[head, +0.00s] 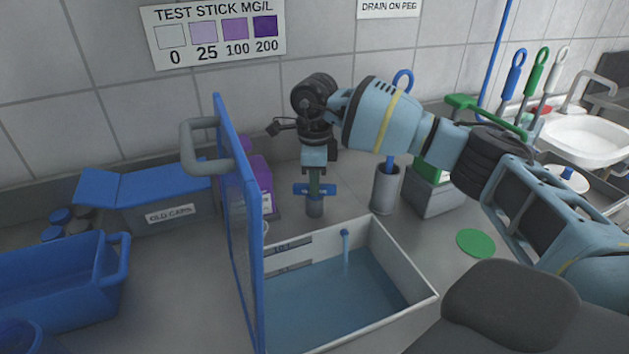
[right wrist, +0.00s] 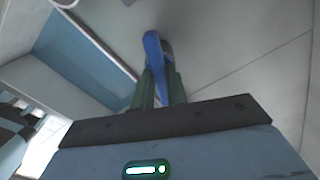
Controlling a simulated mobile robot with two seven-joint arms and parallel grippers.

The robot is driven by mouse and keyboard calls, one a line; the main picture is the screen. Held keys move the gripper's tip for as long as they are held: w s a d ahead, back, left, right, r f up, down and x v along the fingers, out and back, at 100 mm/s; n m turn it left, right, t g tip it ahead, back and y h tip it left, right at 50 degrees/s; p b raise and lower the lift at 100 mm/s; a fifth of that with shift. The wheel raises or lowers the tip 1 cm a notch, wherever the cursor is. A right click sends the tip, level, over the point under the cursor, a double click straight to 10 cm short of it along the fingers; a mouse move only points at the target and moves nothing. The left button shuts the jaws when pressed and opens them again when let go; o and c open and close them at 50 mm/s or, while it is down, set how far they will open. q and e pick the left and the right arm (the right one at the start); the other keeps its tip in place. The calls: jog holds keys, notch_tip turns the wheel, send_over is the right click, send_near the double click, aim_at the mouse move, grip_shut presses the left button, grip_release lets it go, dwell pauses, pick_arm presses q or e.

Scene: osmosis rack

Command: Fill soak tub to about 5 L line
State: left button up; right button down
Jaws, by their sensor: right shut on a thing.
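The white soak tub (head: 412,300) stands in front of me with blue water (head: 345,295) in it. Two dark level marks are on its inner back wall; the upper seems to read 10 L, and the lower (head: 290,268) is too small to read. The water surface lies close to the lower mark. My right gripper (head: 314,180) points down behind the tub, shut on a blue valve handle (head: 300,190) atop a short grey post (head: 314,208). In the right wrist view the handle (right wrist: 152,50) sits between the green fingers (right wrist: 160,88). My left gripper is out of view.
Left are an old-caps box (head: 130,215) and a blue bin (head: 50,290). A grey cup (head: 386,190) stands behind the tub.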

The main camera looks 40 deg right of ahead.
jog(key=shift+n, duration=1.1)
jog(key=shift+f+n+p, duration=0.1)
jog(key=shift+n+p, duration=0.3)
jog(key=shift+n, duration=1)
jog(key=c, duration=1.4)
grip_release()
